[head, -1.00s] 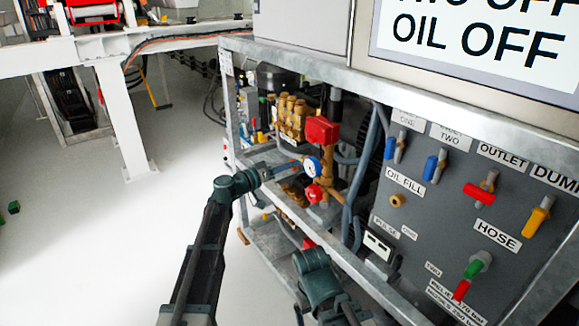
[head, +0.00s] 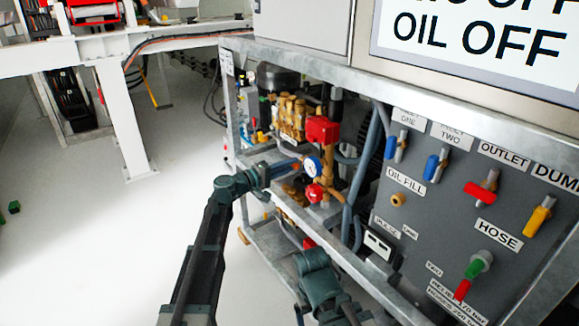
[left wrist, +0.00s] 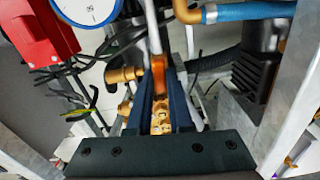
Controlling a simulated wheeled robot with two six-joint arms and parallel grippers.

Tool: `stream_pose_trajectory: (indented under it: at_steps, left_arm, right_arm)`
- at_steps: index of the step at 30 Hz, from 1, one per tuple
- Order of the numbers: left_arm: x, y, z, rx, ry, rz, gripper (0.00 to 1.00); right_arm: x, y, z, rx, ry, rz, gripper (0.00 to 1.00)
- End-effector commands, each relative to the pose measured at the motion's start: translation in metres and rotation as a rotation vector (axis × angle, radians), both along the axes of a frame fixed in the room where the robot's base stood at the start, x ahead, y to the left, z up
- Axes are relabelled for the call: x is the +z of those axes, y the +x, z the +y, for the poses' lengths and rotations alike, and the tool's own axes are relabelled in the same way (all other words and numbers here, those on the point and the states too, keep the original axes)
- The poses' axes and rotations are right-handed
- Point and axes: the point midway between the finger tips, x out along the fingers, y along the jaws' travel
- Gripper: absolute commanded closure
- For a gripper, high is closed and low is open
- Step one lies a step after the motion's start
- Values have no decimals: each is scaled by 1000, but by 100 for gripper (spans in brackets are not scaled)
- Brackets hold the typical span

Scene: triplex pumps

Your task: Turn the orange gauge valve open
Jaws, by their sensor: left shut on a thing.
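The orange gauge valve handle (left wrist: 159,76) sits between the two fingers of my left gripper (left wrist: 158,100) in the left wrist view. The gripper is shut on it. In the head view my left gripper (head: 284,170) reaches into the pump frame from the left, just left of the white round gauge (head: 313,167). The gauge's blue-rimmed face is partly cut off at the top left of the left wrist view (left wrist: 88,8). The fingers hide part of the handle. My right arm shows at the bottom of the head view, but its gripper cannot be made out.
A red box (head: 321,129) and brass pump (head: 291,117) stand behind the gauge. A red knob (head: 315,193) is just below it. The metal frame rail (head: 300,217) runs in front. A grey panel (head: 440,200) with coloured valve handles is at right. Open floor lies left.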

Motion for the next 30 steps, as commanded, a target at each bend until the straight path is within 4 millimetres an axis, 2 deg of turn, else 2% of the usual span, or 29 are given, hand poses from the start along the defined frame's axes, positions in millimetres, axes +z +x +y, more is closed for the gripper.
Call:
stream_pose_trajectory:
  at_steps: [10,25,26,30]
  left_arm:
    - [-1,0,1,1,-61,85,100]
    - [-1,0,1,2,-70,98,100]
    - [-1,0,1,2,-70,98,78]
    - [-1,0,1,1,-69,97,52]
  right_arm:
    - [-1,0,0,0,0,0,12]
    - [-1,0,0,0,0,0,12]
    - [-1,0,0,0,0,0,12]
    - [-1,0,0,0,0,0,12]
